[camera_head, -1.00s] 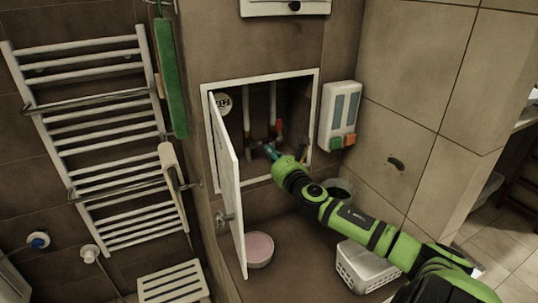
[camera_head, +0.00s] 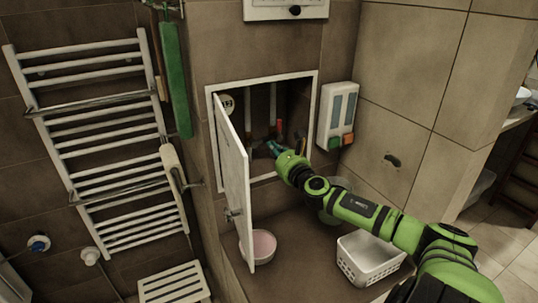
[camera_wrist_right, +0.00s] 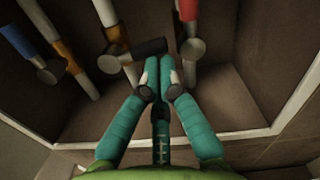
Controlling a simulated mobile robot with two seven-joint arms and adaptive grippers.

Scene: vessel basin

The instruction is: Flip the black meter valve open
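The black meter valve (camera_wrist_right: 150,47) shows in the right wrist view as a short black handle on a pipe fitting, lying crosswise just beyond my fingertips. It lies close to the fingertips; I cannot tell whether they touch. My right gripper (camera_wrist_right: 163,72) has its teal fingers drawn together, with nothing seen held between them. In the head view, the right gripper (camera_head: 273,148) reaches into the open wall recess (camera_head: 316,105) by the pipes. The black valve is too small and dark to make out there. My left gripper is not in view.
The recess door (camera_head: 233,185) stands open to the left. A red handle (camera_wrist_right: 188,10) and a blue part (camera_wrist_right: 17,40) sit on neighbouring pipes. A soap dispenser (camera_head: 338,115) hangs right of the recess. A pink bowl (camera_head: 262,243) and white basket (camera_head: 368,262) stand below.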

